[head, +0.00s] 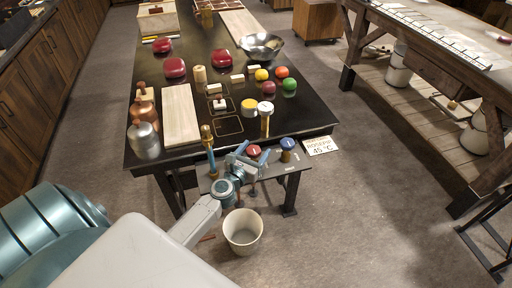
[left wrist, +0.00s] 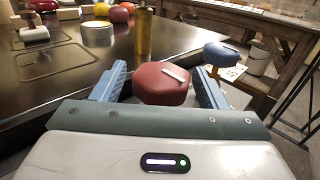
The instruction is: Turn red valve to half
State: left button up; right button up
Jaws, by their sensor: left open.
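The red valve (head: 253,151) is a knob at the front edge of the dark table, on a small shelf. In the left wrist view the red valve (left wrist: 160,85) has a pale bar mark on its top, tilted slightly. My left gripper (head: 250,158) is open, with one blue finger on each side of the red valve. In the left wrist view the left gripper's (left wrist: 160,88) fingers flank the knob; I cannot tell whether they touch it. My right gripper is not in view.
A blue valve (head: 288,144) stands just right of the red one. A sign (head: 320,146) reading 45 °C is at the right corner. A white bucket (head: 243,232) stands on the floor below.

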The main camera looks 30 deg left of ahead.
pick_arm(q)
jog(key=shift+w, duration=0.55)
jog(key=c, duration=1)
